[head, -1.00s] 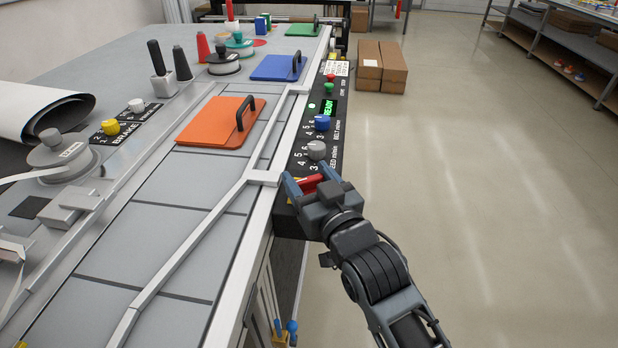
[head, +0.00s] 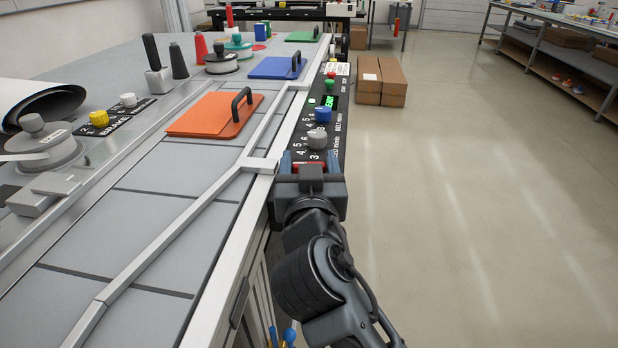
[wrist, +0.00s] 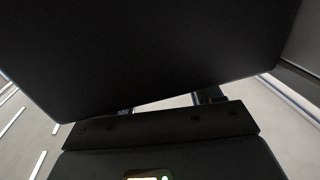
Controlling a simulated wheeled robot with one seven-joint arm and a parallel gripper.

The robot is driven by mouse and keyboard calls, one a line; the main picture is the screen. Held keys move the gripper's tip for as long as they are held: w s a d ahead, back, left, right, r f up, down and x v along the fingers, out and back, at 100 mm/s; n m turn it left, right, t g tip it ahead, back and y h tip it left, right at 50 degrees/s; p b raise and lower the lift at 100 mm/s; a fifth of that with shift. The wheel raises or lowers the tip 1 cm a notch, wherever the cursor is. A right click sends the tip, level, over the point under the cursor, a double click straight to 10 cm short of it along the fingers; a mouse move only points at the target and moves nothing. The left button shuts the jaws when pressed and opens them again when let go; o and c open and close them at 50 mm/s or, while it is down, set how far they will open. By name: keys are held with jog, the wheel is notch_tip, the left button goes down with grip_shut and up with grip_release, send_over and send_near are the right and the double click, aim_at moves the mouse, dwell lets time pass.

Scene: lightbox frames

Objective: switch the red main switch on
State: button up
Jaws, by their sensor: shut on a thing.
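The red main switch (head: 310,171) sits at the near end of the black control panel (head: 296,139). Only a small red part of it shows between the blue fingers of my gripper (head: 309,160). My gripper is shut on the switch, and its dark body hides most of the switch and the panel's near end. The gripper now points straight along the panel. In the wrist view a large dark surface fills most of the picture, and the switch cannot be made out there.
Beyond the switch on the panel are a grey knob (head: 317,139), a blue knob (head: 322,113), a lit green display (head: 330,98), and green and red buttons. A metal rail (head: 262,164) runs left of it.

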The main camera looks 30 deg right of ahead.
jog(key=shift+m+g+h+b, duration=0.55)
jog(key=shift+m+g+h, duration=0.3)
jog(key=shift+h, duration=0.55)
jog(key=o, duration=1)
jog(key=shift+c, duration=0.2)
jog(key=v, duration=0.7)
jog(key=shift+s+a+b, duration=0.25)
jog(key=shift+a+b, duration=0.05)
jog(key=shift+b, duration=0.15)
